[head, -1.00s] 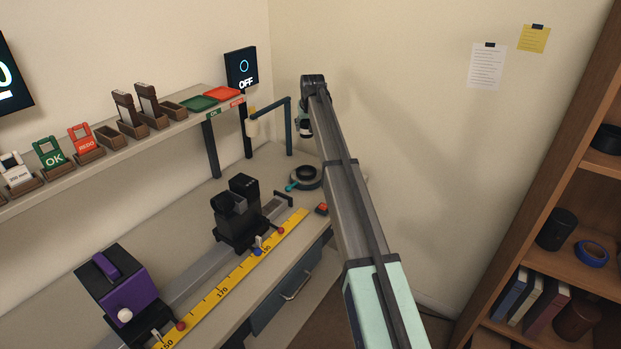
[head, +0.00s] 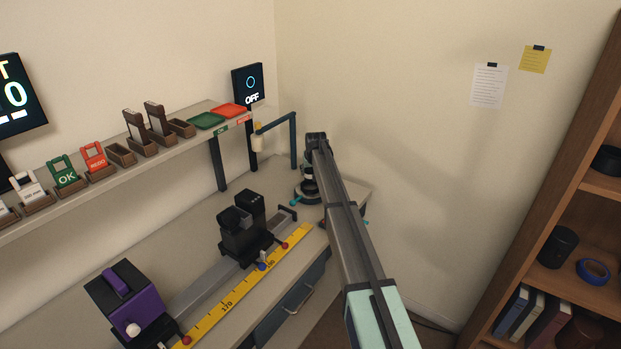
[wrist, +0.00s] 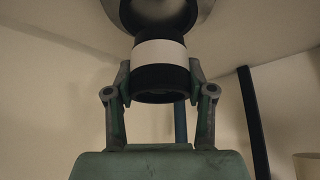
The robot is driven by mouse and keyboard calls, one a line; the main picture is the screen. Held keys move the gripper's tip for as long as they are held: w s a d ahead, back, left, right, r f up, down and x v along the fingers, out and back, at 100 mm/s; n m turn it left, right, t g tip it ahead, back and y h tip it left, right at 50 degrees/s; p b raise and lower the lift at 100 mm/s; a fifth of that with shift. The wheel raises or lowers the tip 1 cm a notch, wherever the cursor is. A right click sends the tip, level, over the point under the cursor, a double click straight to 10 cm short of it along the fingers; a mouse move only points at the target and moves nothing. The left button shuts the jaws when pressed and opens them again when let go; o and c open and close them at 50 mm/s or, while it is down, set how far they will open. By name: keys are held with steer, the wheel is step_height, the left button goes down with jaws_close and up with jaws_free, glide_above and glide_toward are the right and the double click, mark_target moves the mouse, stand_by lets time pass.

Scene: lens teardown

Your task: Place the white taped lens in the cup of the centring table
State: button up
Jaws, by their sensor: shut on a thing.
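The white taped lens (wrist: 160,54) is a black barrel with a white band. My gripper (wrist: 160,78) is shut on it, one finger on each side. In the head view the lens (head: 308,186) is low over the centring table (head: 306,199), a dark round stand with teal parts at the far end of the bench. The wrist view shows the lens's far end against the dark middle of a grey round surface (wrist: 203,14). I cannot tell whether the lens is seated in the cup or just above it. My arm hides part of the table.
A teal post with a side arm (head: 293,140) stands close behind the centring table. A black bench unit (head: 243,228) and a purple unit (head: 127,300) sit on the rail to the left. A shelf with trays (head: 206,121) runs above. The screen (head: 248,84) reads OFF.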

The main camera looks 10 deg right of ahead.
mark_target(311, 180)
steer(key=shift+f+p, duration=0.65)
steer(key=shift+f, duration=1.65)
steer(key=shift+f, duration=0.15)
steer(key=o, duration=1.3)
steer(key=b+v, duration=0.3)
steer(key=v, duration=0.9)
